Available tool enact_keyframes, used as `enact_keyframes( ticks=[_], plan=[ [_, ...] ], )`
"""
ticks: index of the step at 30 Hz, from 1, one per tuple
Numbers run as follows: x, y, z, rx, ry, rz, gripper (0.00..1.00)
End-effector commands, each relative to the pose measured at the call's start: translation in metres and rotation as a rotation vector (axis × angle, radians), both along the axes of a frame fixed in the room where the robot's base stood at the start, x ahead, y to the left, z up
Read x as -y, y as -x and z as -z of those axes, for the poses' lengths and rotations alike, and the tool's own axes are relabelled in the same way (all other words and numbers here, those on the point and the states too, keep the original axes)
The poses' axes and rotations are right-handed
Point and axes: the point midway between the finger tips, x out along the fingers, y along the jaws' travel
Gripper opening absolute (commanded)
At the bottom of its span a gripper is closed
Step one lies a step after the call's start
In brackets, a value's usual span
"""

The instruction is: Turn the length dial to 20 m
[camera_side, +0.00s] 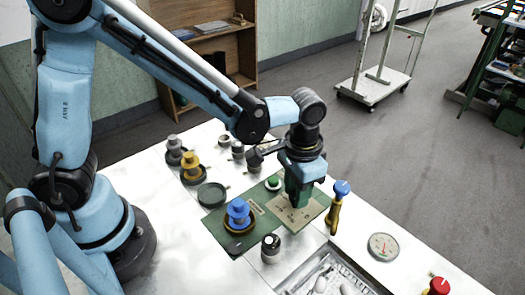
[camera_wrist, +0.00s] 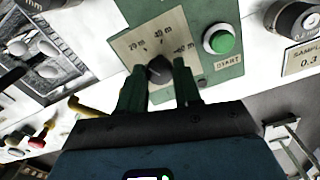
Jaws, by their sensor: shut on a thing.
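The length dial (camera_wrist: 158,72) is a dark round knob on a beige label plate (camera_wrist: 130,45) of the green panel. In the wrist view, marks reading about 20 m, 40 m and 60 m arc around it, 20 m at the left and 60 m at the right. My gripper (camera_wrist: 159,67) has its two green fingers on either side of the knob and is shut on it. I cannot clearly read where the knob points. In the side view, my gripper (camera_side: 298,200) reaches down onto the beige plate (camera_side: 310,213) and hides the dial.
The green START button (camera_wrist: 219,40) is close beside the dial. In the side view, a blue spool (camera_side: 238,212), a blue-topped yellow tool (camera_side: 336,210), a round gauge (camera_side: 383,247), a grey knob (camera_side: 271,246) and a tray (camera_side: 289,281) surround the panel. A red button (camera_side: 438,286) is at the lower right.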

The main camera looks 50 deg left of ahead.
Motion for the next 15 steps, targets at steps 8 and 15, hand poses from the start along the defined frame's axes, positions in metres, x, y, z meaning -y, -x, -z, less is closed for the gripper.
enact_keyframes(
  ticks=[8, 15],
  plan=[
    [0.0000, -0.0001, -0.0001, 0.000, 0.000, -0.001, 0.53],
    [0.0000, -0.0001, 0.0000, 0.000, 0.000, -0.002, 0.59]
  ],
)
